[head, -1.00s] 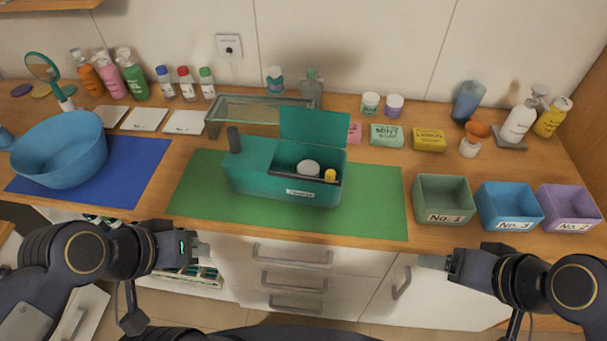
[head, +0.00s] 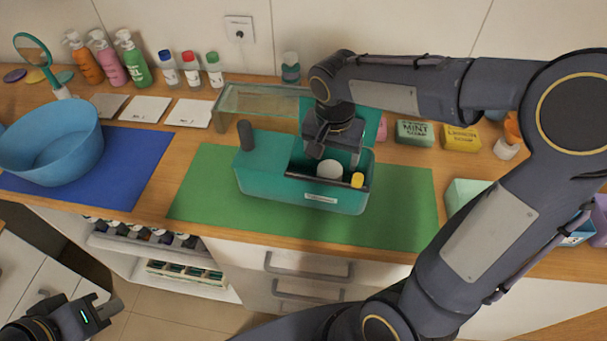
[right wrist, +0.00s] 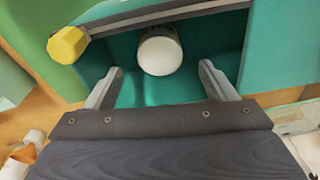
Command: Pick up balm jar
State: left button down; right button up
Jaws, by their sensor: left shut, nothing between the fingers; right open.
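My right gripper (head: 336,158) is over the caddy's open compartment, just behind the white jar. In the right wrist view the white jar (right wrist: 160,52) is just beyond the two spread fingertips (right wrist: 161,70), between their lines and not held. The yellow cap (right wrist: 68,45) is to its left. My left gripper (head: 112,309) is shut and empty at the lower left, away from the counter.
A glass stand (head: 250,100) is behind the caddy. A blue bowl (head: 55,140) is on the blue mat at left. Soap boxes (head: 415,132) are at right. My right arm covers much of the right side. The green mat (head: 205,195) is bare around the caddy.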

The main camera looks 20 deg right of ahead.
aim_at(330, 169)
jog(key=shift+w+a+f, duration=0.15)
jog(key=shift+w+f, duration=0.1)
jog(key=shift+f, duration=0.15)
jog(key=f, duration=0.4)
jog(key=f+p, duration=0.1)
jog(key=f, duration=0.2)
jog(key=shift+d, duration=0.35)
jog(key=c, duration=1.1)
